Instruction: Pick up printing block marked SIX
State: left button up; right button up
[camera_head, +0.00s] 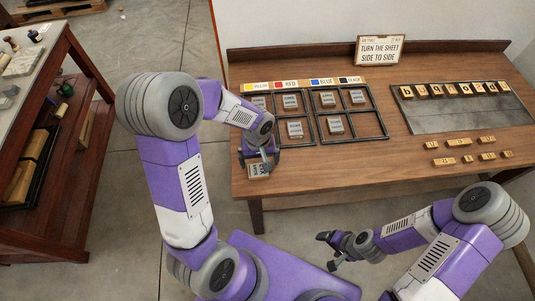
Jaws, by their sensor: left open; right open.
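A grey printing block (255,171) with a pale lettered label lies at the table's front left edge. Its lettering is too small to read for certain, so I cannot confirm SIX. My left gripper (262,161) is open just above and beside this block and hides part of it; I cannot tell whether it touches it. Other lettered blocks, such as one at the back (290,102) and one nearer (295,129), sit in the black divided frame (316,132). My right gripper (328,252) is open and empty, in front of the table and clear of it.
The wooden table (370,160) has a bare strip in front of the frame. A metal tray (460,121) with wooden letter pieces and several loose pieces (445,161) lie at the right. A sign (381,50) stands at the back. Another bench (70,130) is at the far left.

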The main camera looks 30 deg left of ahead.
aim_at(258, 170)
pick_arm(q)
jog(key=shift+w+a+f, duration=0.2)
jog(key=shift+w+f, duration=0.1)
jog(key=shift+w, duration=0.3)
jog(key=shift+s+a+f+b, duration=0.1)
jog(key=shift+s+f+b, duration=0.35)
jog(key=shift+s+f, duration=0.6)
jog(key=f, duration=0.1)
jog(key=w+f, duration=0.1)
jog(key=f, duration=0.1)
jog(key=shift+a+f+b, duration=0.1)
jog(key=shift+b, duration=0.25)
jog(key=shift+s+f, duration=0.1)
jog(key=shift+f, duration=0.4)
pick_arm(e)
jog(key=shift+s+f, duration=0.15)
jog(key=shift+f, duration=0.65)
pick_arm(q)
jog(key=shift+c, duration=0.5)
jog(key=c, duration=1)
jog(key=shift+r, duration=0.1)
